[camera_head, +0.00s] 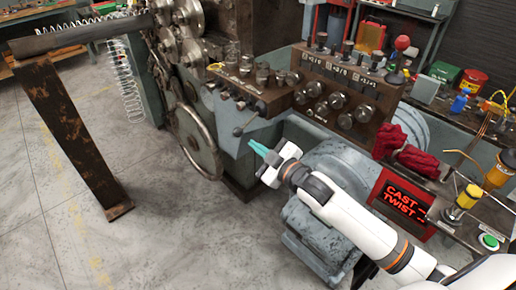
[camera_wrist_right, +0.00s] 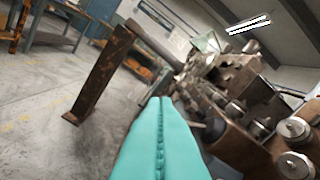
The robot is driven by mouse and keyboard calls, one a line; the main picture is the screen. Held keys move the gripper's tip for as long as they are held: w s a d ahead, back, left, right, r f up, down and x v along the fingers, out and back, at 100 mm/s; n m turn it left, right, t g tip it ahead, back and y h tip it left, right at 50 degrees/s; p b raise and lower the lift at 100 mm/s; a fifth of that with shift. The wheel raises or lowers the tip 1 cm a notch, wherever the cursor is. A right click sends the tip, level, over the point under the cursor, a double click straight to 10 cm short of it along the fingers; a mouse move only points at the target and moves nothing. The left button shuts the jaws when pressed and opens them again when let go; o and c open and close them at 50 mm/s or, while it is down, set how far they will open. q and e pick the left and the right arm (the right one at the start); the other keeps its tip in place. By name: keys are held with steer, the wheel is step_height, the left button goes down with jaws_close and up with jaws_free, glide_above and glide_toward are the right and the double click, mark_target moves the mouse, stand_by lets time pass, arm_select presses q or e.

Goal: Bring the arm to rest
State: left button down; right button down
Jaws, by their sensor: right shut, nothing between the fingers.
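My right gripper (camera_head: 262,150) has teal fingers and sits in front of the grey-green machine body in the head view. Its white arm comes in from the lower right. In the right wrist view its fingers (camera_wrist_right: 161,110) lie flat together, shut, with nothing between them. My left gripper shows in neither view.
The coiling machine has a large handwheel (camera_head: 194,142) and a bank of knobs (camera_head: 340,100). A rusty post (camera_head: 72,140) stands on the left. A lit red sign (camera_head: 403,203), red gloves (camera_head: 405,155) and a green button (camera_head: 489,241) are at right.

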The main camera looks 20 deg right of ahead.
steer(key=shift+w+d+f, duration=0.15)
steer(key=s+a+f+m+g+h, duration=0.25)
steer(key=s+f+m+g, duration=0.25)
steer(key=s+f, duration=0.55)
steer(key=s+d+f+m+g+h, duration=0.1)
steer(key=s+f+m+g, duration=0.2)
steer(key=s, duration=0.7)
steer(key=s+f+m+g+h, duration=0.1)
steer(key=s+f+g+h, duration=0.3)
steer(key=s, duration=0.6)
step_height(320, 180, down, 26)
steer(key=s+g+y, duration=0.2)
steer(key=g, duration=0.1)
steer(key=s+d+f, duration=0.3)
steer(key=s+f, duration=1.1)
steer(key=s, duration=0.1)
steer(key=shift+s+f+g, duration=0.15)
steer(key=shift+s+g, duration=0.1)
steer(key=shift+g, duration=0.15)
